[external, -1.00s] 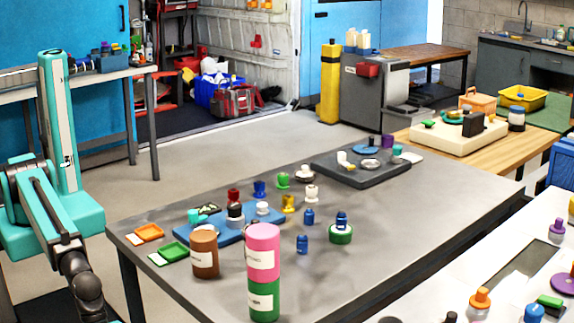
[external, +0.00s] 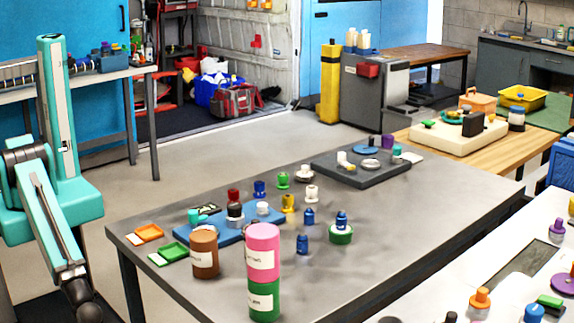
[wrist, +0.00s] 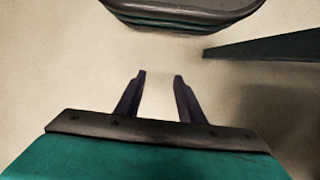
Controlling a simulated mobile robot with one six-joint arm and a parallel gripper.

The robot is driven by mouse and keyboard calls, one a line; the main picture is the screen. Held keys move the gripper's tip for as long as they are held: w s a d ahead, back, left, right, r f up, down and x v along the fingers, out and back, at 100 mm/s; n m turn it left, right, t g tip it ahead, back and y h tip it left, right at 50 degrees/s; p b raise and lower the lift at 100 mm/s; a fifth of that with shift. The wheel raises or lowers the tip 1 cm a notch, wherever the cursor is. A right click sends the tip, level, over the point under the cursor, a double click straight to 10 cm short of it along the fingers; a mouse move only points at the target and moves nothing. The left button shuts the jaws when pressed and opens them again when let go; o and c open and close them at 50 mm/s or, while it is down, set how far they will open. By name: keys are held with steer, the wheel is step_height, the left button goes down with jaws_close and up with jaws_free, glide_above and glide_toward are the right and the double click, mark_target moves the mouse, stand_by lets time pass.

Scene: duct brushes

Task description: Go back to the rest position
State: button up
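My gripper (wrist: 160,76) shows in the wrist view with its two dark fingers apart and nothing between them. Pale floor lies beyond the fingertips. In the external view my teal arm is at the left, beside the grey table (external: 400,235), and its forearm slopes down to the lower edge. The fingers cannot be made out in the external view.
The table holds a pink cylinder (external: 262,240) on a green one (external: 264,300), a brown cylinder (external: 204,255), a blue tray (external: 225,233) and several small coloured pieces. A dark tray (external: 385,177) is at its far end. Floor (external: 200,160) behind the table is clear.

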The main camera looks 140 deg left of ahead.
steer(key=s+a+f+g+p, duration=0.1)
steer(key=s+f+g, duration=0.1)
steer(key=s, duration=1)
steer(key=shift+a+f+g+p, duration=0.15)
steer(key=shift+f+g+p, duration=0.15)
steer(key=shift+g, duration=0.1)
